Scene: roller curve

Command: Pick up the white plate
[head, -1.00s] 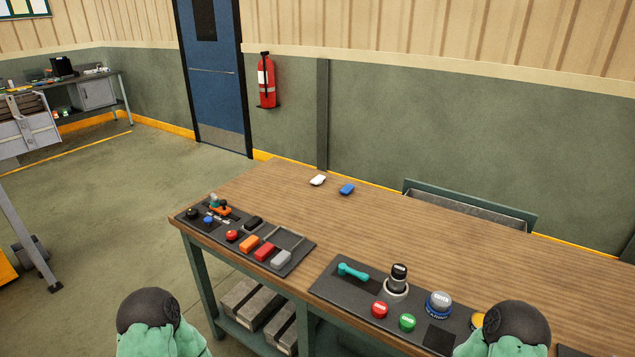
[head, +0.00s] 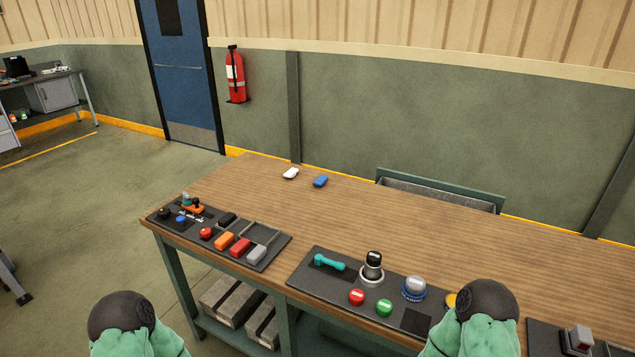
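A small white piece (head: 290,173) lies flat near the far left edge of the wooden table (head: 420,232), beside a small blue piece (head: 320,181). I cannot tell for sure whether it is the white plate; no other white plate shows. Only the upper parts of my two arms show at the bottom of the head view, one at the left and one at the right. Both are well short of the white piece. My grippers are outside the picture.
A dark panel (head: 275,259) with coloured blocks lies at the table's left end. Another panel (head: 299,279) with a teal handle (head: 329,262), a black-topped knob and buttons lies nearer the middle. The table's back half is mostly clear. A grey-green bin (head: 440,187) stands behind it.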

